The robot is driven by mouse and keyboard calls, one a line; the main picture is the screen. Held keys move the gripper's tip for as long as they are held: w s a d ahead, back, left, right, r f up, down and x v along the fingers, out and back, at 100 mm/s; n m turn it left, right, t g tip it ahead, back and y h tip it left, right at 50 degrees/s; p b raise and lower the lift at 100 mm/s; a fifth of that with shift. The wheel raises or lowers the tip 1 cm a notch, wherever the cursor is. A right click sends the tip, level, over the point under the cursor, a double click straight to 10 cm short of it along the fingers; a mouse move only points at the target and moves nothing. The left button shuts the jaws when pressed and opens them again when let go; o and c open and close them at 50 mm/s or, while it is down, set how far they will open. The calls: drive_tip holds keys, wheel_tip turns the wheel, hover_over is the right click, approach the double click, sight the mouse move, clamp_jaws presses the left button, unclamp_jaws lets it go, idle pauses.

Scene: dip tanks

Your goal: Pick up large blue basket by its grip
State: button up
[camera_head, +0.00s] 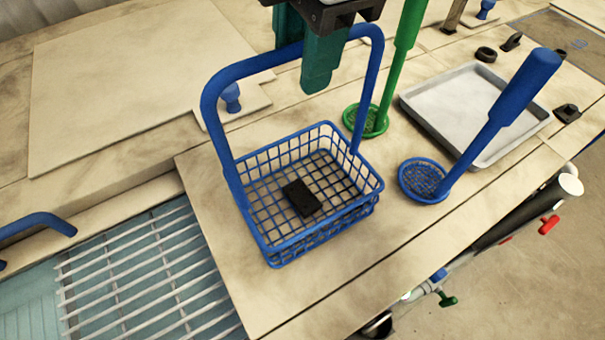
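The large blue basket (300,245) is an open wire-mesh basket with a tall arched handle. It stands upright on the pale worktop, with a dark rectangular block (300,197) inside on its mesh floor. The top bar of the handle, its grip (262,64), slopes up to the right. My gripper (305,62) has teal fingers pointing down from the top of the view. One finger is in front of the grip and the other behind it, so the bar passes between them. The fingers look apart. The front finger hides part of the bar, so contact cannot be seen.
A green-handled strainer (367,120) and a blue-handled strainer (424,181) stand close to the basket's right. A metal tray (470,112) lies beyond them. A white slatted grate (150,270) and another blue handle (38,222) are at lower left. The worktop's front edge runs below right.

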drive_tip(key=shift+c, duration=0.5)
clamp_jaws()
drive_tip(key=shift+r, duration=0.1)
idle(0.8)
